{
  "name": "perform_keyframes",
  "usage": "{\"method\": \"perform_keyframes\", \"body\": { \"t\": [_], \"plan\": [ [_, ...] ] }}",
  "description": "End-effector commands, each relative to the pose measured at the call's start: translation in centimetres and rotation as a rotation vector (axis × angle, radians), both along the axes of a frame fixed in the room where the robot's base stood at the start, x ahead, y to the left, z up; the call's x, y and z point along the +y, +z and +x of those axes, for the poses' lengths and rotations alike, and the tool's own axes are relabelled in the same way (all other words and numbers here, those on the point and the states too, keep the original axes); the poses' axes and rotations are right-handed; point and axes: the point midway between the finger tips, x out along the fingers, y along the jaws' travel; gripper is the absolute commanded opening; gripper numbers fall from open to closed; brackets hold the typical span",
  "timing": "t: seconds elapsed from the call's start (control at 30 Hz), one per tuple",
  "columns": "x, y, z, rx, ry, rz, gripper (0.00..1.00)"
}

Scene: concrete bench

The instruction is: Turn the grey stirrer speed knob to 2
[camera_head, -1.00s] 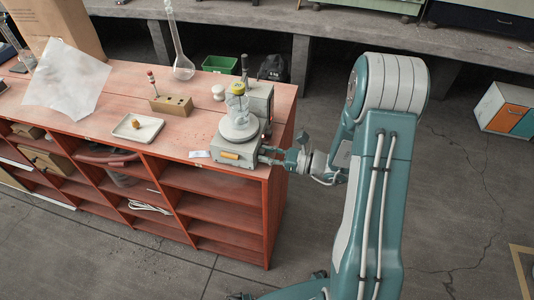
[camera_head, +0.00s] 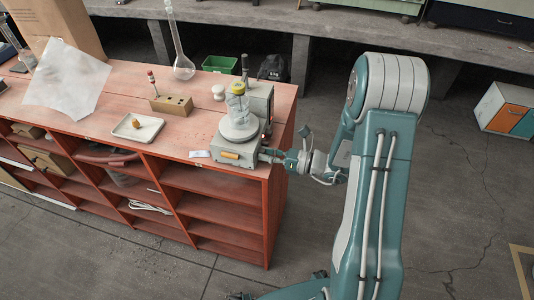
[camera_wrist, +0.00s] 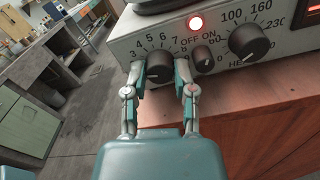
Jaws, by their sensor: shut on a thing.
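The stirrer (camera_head: 230,151) is a grey box with a round plate, at the right end of the red bench. A glass beaker (camera_head: 237,106) stands on its plate. In the wrist view the dark grey speed knob (camera_wrist: 160,64) is at the left of the front panel (camera_wrist: 215,58), under an arc of numbers with 3 to 7 readable. My gripper (camera_wrist: 159,73) is shut on this knob, one finger on each side. The knob's pointer is not clear, so I cannot tell its setting. The gripper also shows in the head view (camera_head: 273,156), at the stirrer's side.
A small on/off knob (camera_wrist: 203,59) sits close to the right finger, with a larger heat knob (camera_wrist: 248,43) beyond. A red lamp (camera_wrist: 196,23) is lit. A white tray (camera_head: 137,127) and a wooden block (camera_head: 172,105) stand left of the stirrer.

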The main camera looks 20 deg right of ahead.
Motion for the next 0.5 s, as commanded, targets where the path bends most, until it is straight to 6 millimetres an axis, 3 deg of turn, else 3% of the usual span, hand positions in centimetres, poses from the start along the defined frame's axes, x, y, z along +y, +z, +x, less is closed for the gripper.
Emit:
{"method": "perform_keyframes", "body": {
  "t": [0.07,0.1,0.17,0.2,0.5],
  "plan": [
    [-0.13,0.07,0.24,-0.004,-0.006,-0.003,0.00],
    [-0.13,0.08,0.24,-0.004,-0.006,-0.002,0.39],
    [-0.13,0.08,0.24,-0.005,-0.006,-0.004,0.66],
    [-0.12,0.07,0.23,-0.004,-0.006,-0.002,0.69],
    [-0.14,0.04,0.18,-0.003,-0.005,-0.002,0.69]
  ]
}}
